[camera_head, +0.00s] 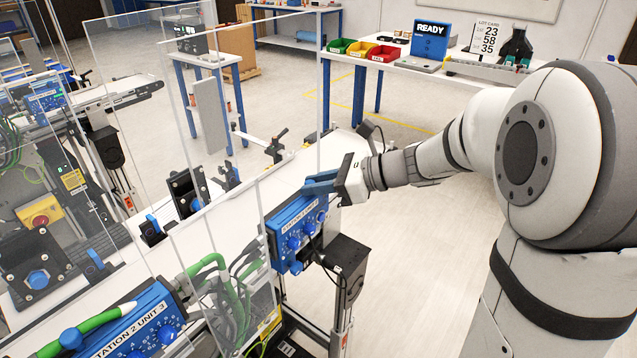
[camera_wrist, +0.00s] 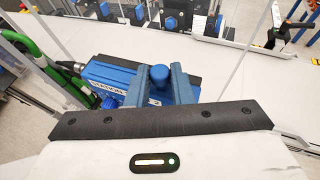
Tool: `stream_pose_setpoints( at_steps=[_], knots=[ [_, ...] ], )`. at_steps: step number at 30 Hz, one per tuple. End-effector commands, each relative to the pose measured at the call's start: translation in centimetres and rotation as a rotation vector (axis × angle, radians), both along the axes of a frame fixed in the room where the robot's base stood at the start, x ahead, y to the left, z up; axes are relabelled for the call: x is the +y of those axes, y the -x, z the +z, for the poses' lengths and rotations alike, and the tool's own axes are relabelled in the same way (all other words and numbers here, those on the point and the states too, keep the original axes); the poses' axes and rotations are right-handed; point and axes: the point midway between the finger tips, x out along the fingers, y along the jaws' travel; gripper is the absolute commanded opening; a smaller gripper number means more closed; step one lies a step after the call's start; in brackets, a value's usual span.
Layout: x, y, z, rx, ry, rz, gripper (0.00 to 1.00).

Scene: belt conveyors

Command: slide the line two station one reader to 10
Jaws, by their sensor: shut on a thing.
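A blue box with dials (camera_head: 296,235) is mounted at the near edge of the white conveyor. Its label starts with STATION, but the rest is too small to read surely. My gripper (camera_head: 318,186) reaches in from the right at the box's upper end. In the wrist view the blue fingers of my gripper (camera_wrist: 158,82) are shut on a blue knob (camera_wrist: 160,72) at the box (camera_wrist: 108,75). The box's label and dials are partly hidden there. I cannot make out a scale or the number 10.
A second blue box labelled STATION 2 UNIT 3 (camera_head: 140,328) sits at lower left with green cables. Clear panels (camera_head: 215,235) stand along the belt (camera_head: 345,150). A black-topped post (camera_head: 345,262) stands close below my gripper. A bench with bins (camera_head: 384,54) is behind.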

Motion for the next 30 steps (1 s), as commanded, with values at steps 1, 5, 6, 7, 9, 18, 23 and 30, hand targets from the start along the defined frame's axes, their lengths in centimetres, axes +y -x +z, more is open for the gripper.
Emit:
stream_pose_setpoints(
  at_steps=[1,5,6,7,9,18,23,30],
  knots=[
    [0.0,0.0,0.0,0.0,0.0,0.0,0.0],
    [0.0,0.0,0.0,0.0,0.0,0.0,0.0],
    [0.0,0.0,0.0,0.0,0.0,0.0,0.0],
    [0.0,0.0,0.0,0.0,0.0,0.0,0.0],
    [0.0,0.0,-0.4,0.0,0.0,0.0,0.0],
    [-0.1,0.0,-3.1,0.002,0.002,0.001,0.0],
    [-0.1,0.1,-3.1,0.005,0.004,0.001,0.0],
    [-0.1,0.0,-3.1,0.004,0.002,0.0,0.35]
  ],
)
